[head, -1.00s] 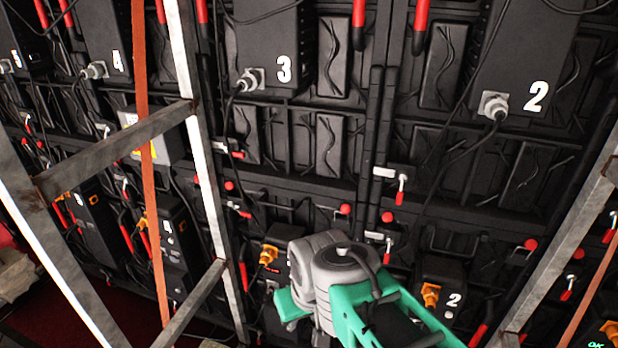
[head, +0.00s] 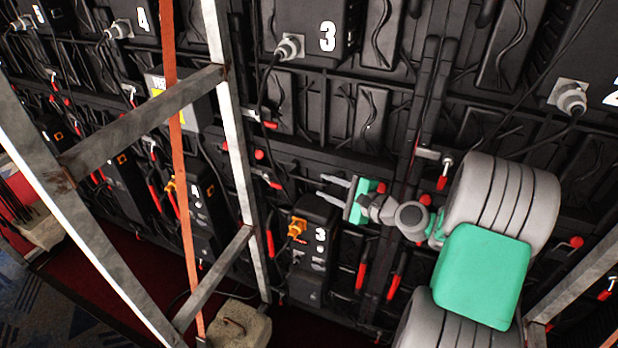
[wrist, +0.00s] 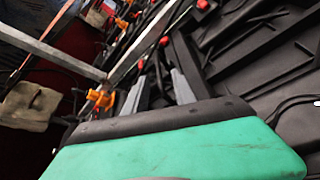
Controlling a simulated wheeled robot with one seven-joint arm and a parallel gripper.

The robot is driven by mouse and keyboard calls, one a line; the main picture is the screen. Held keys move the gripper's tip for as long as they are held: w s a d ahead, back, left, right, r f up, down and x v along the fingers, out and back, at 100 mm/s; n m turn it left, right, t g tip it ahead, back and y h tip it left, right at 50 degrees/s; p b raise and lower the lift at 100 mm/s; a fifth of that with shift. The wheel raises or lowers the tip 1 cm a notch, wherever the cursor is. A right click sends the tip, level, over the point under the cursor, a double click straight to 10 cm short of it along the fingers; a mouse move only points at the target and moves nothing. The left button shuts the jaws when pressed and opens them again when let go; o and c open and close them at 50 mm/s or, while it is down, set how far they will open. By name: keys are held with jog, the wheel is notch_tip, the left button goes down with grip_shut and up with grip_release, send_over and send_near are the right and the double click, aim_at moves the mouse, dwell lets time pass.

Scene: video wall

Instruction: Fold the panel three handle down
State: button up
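The black panel marked 3 (head: 327,37) stands at the top centre of the wall in the head view. A lower black box also marked 3 (head: 314,240) has an orange plug. Red-tipped levers sit along the panel seam, one at the left (head: 268,180) and one at the right (head: 443,175). I cannot tell which one is panel three's handle. My gripper (head: 320,186) points left, just above the lower box, its two grey fingers apart and empty. The wrist view also shows the open fingers (wrist: 158,76), with red knobs beyond them. I see no contact.
A grey metal frame (head: 232,130) with an upright and crossbars stands left of my gripper. An orange strap (head: 176,120) hangs beside it. A pale block (head: 238,325) lies on the floor at the frame's foot. Cables hang across the wall.

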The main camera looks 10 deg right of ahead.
aim_at(313, 181)
jog(key=p+x, duration=0.1)
jog(key=x, duration=0.6)
jog(key=shift+s+a, duration=0.1)
jog(key=shift+s, duration=0.05)
jog(key=shift+c, duration=0.2)
grip_shut()
